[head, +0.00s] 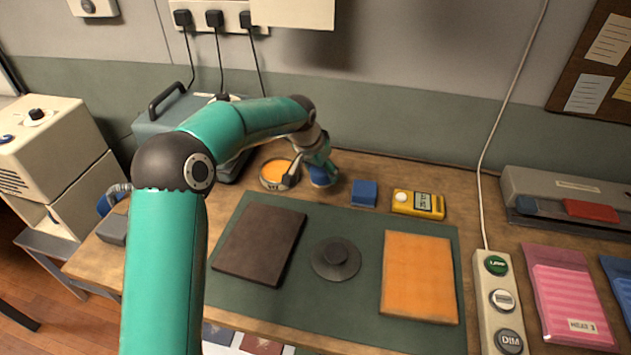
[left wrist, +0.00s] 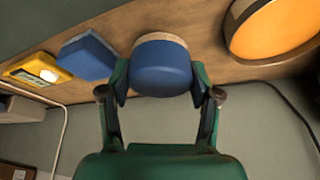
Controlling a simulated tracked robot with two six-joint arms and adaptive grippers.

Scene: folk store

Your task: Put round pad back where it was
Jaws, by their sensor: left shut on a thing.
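A round blue pad (head: 321,178) with a tan base is at the back of the workbench, between the round orange tin (head: 272,175) and the blue block (head: 364,193). My left gripper (head: 320,168) is shut on the round pad from behind and above. In the left wrist view the round pad (left wrist: 161,68) sits between both fingers of my left gripper (left wrist: 160,82). Its tan side is close to the wood, but I cannot tell if it touches. My right gripper is in neither view.
A yellow meter (head: 418,204) stands right of the blue block. A switch strip (head: 497,300) lies right of the mat.

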